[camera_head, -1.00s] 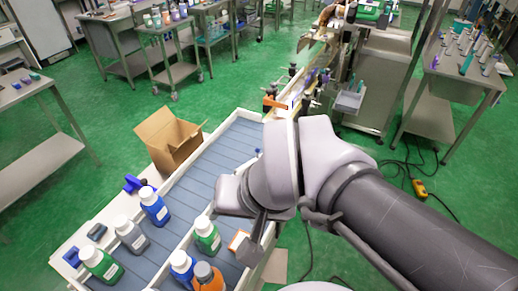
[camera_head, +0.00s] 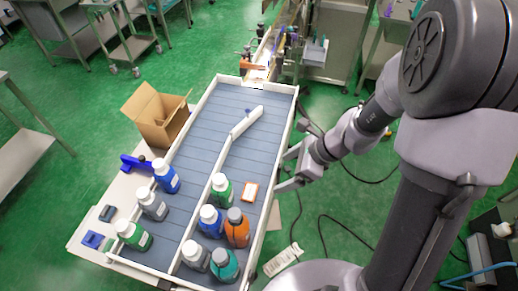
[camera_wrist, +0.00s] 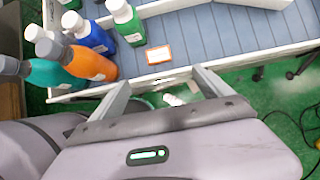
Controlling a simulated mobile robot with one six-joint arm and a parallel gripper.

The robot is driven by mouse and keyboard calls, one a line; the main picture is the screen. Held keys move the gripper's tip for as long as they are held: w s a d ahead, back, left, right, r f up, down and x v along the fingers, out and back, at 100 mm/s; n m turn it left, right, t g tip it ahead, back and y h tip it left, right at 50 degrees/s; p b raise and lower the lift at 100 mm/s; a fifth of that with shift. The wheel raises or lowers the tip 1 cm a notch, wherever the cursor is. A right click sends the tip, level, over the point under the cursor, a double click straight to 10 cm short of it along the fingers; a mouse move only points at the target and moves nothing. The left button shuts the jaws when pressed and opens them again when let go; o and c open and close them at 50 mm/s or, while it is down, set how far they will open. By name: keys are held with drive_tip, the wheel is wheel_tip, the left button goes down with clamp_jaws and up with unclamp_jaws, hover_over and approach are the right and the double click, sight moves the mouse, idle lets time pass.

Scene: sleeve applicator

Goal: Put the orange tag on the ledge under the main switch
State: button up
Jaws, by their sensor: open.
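The orange tag (camera_head: 250,192), a small white card with an orange border, lies flat on the grey slatted tray surface near its right rim. It also shows in the wrist view (camera_wrist: 159,54), just beyond the fingertips. My gripper (camera_head: 282,170) is open and empty, beside the tray's right rim. In the wrist view my two fingers (camera_wrist: 160,79) are spread, with the tag ahead of the gap and not touched. I cannot make out the main switch or its ledge in either view.
Several bottles stand left of the tag, including a green one (camera_head: 221,189), a blue one (camera_head: 211,221) and an orange one (camera_head: 237,228). A white divider (camera_head: 246,122) runs along the tray (camera_head: 287,132). A cardboard box (camera_head: 158,113) stands at the left. Cables lie on the green floor.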

drive_tip(key=b, duration=0.5)
approach(250, 192)
drive_tip(key=shift+w+a+f, duration=0.3)
drive_tip(key=shift+w+f, duration=0.05)
drive_tip(key=shift+f, duration=0.25)
drive_tip(key=shift+w+a+f, duration=0.25)
drive_tip(key=shift+w+f, duration=0.05)
drive_tip(key=shift+f, duration=0.3)
drive_tip(key=b+x, duration=0.2)
drive_tip(key=x, duration=0.1)
drive_tip(key=b+x, duration=0.1)
drive_tip(key=shift+s+a+f, duration=0.15)
drive_tip(key=shift+s+f, duration=0.15)
drive_tip(key=shift+s, duration=0.1)
drive_tip(key=shift+w+a+f, duration=0.15)
drive_tip(key=shift+a+f, duration=0.05)
drive_tip(key=shift+r, duration=0.1)
drive_tip(key=c, duration=1.6)
drive_tip(key=shift+r, duration=0.15)
